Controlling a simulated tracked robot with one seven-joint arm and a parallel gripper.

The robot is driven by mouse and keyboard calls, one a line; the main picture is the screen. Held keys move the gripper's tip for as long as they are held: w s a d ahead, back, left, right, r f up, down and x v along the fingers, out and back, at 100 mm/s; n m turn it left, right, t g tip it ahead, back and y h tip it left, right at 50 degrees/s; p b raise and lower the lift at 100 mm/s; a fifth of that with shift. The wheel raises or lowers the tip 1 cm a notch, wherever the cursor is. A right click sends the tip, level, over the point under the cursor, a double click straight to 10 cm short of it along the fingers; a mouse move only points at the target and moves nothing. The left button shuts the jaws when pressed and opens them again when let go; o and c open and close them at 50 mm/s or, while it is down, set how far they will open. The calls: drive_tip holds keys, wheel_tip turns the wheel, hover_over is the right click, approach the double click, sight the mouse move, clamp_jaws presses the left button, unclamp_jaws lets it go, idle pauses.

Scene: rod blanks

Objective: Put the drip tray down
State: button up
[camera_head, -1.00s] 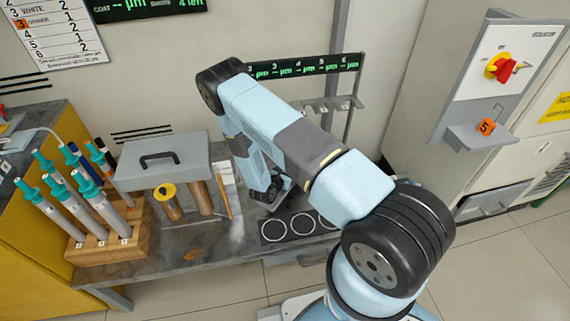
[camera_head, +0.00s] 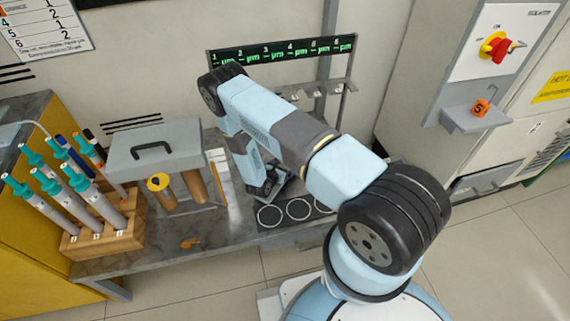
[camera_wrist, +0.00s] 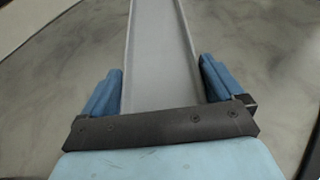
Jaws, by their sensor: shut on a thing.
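The drip tray (camera_wrist: 160,45) is a long, pale grey channel with raised side edges. In the wrist view it runs away from me, up the middle of the picture and out at the top. My gripper (camera_wrist: 160,82) has a blue finger on each side of the tray and is shut on it. Beneath the tray is a mottled grey surface; I cannot tell whether the tray touches it. In the head view my arm reaches over the bench, and its own links hide the gripper and most or all of the tray.
A display rack (camera_head: 285,52) stands behind. A cabinet with a red switch (camera_head: 497,47) is at right.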

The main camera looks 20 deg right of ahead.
drive_tip(key=shift+f, duration=0.45)
idle(0.5)
drive_tip(key=o, duration=0.8)
drive_tip(key=shift+o, duration=0.2)
